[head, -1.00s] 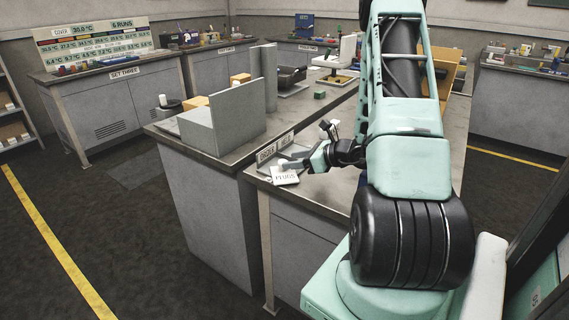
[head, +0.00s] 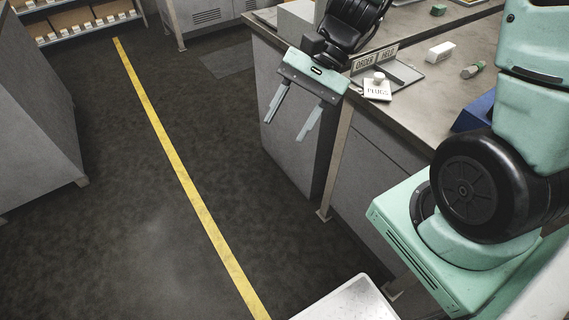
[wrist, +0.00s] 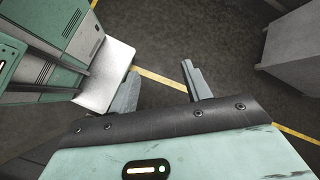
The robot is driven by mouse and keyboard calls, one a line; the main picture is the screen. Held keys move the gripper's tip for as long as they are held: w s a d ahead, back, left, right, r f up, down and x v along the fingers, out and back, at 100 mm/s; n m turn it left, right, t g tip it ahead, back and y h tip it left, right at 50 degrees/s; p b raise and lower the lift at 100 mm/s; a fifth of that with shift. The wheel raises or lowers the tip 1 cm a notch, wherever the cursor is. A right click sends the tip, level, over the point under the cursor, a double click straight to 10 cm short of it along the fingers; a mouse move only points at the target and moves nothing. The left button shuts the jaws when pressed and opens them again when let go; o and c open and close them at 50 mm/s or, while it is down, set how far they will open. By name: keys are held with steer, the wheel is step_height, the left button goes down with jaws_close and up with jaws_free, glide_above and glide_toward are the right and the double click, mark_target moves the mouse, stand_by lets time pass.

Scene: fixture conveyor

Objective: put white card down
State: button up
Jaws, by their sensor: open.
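The white card (head: 377,92), lettered PLUGS, lies near the table's front left corner, at the edge of a flat grey tray (head: 408,74). A small pale knob-like piece (head: 379,77) sits at its back edge; I cannot tell whether they are joined. My gripper (head: 285,128) is open and empty, pointing down in front of the table, to the left of the card and apart from it. In the wrist view the two fingers of my gripper (wrist: 160,72) stand apart with only floor between them. The card does not show in the wrist view.
A white block (head: 440,52) and a small green-ended cylinder (head: 472,71) lie farther right on the table (head: 425,105). The floor left of the table, with a yellow line (head: 185,180), is clear.

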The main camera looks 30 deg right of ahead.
steer(key=s+a+r+n+t+h, duration=0.1)
steer(key=s+a+n+h, duration=0.2)
steer(key=s+n, duration=0.2)
steer(key=s+a+r+n+h, duration=0.1)
steer(key=s+a+n+h, duration=0.3)
steer(key=n, duration=0.8)
steer(key=shift+s+a+r+t+h, duration=0.3)
steer(key=shift+s+r+t, duration=0.1)
steer(key=shift+s, duration=0.6)
steer(key=shift+r+p, duration=0.4)
